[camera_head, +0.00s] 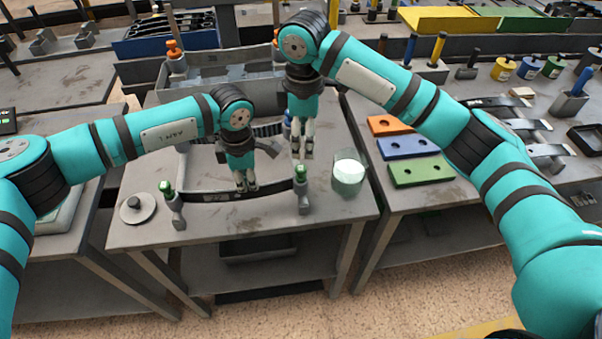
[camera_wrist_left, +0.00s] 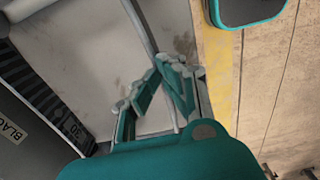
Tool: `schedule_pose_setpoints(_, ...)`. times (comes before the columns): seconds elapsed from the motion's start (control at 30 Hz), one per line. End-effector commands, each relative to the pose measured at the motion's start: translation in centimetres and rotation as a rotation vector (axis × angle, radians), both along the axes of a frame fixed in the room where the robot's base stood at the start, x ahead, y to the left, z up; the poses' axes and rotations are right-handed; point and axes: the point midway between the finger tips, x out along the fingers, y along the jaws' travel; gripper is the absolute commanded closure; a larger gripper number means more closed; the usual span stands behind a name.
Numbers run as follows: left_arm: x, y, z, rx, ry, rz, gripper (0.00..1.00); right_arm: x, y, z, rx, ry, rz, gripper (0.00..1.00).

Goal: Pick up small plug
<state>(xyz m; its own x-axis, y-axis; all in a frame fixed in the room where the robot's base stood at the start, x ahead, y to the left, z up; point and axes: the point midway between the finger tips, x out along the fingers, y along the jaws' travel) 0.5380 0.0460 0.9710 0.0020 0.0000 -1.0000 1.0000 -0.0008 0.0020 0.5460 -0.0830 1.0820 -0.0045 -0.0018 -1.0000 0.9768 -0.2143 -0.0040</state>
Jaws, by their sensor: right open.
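I cannot tell which part is the small plug. A green-capped piece (camera_head: 300,174) stands upright at the right end of a dark curved strip (camera_head: 208,196) on the middle table; another green-capped piece (camera_head: 166,188) stands at its left end. A grey disc with a raised knob (camera_head: 138,207) lies at the table's left. My right gripper (camera_head: 302,153) is open, pointing down just above the right green-capped piece, with nothing seen between its fingers. My left gripper (camera_head: 246,187) points down at the strip's middle; its fingers (camera_wrist_left: 174,68) lie close together, and their grip is unclear.
A clear glass-like cylinder with pale contents (camera_head: 348,172) stands right of the right gripper. A grey bin (camera_head: 215,78) is at the back. Orange (camera_head: 390,125), blue (camera_head: 407,146) and green (camera_head: 420,171) blocks lie on the right table. The front table edge is close.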

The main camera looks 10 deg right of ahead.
Motion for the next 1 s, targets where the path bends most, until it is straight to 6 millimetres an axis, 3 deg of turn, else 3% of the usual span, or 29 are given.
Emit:
schedule_pose_setpoints(0.2, -0.3, 0.0, -0.4, 0.003, 0.008, -0.001, 1.0, -0.1, 0.0, -4.0, 0.0, 0.002, -0.003, 0.47)
schedule_pose_setpoints(0.47, -0.3, 0.0, -0.4, 0.003, 0.008, 0.0, 1.0, -0.1, 0.2, -6.1, 0.002, 0.0, -0.002, 0.47)
schedule_pose_setpoints(0.7, -0.3, 0.0, -0.4, 0.003, 0.008, 0.0, 1.0, -0.5, 0.6, -9.6, 0.001, 0.001, -0.005, 0.47)
schedule_pose_setpoints(1.0, -0.3, 0.0, -0.4, 0.003, 0.008, 0.0, 1.0, -0.5, 0.7, -10.7, 0.002, -0.001, -0.003, 0.47)
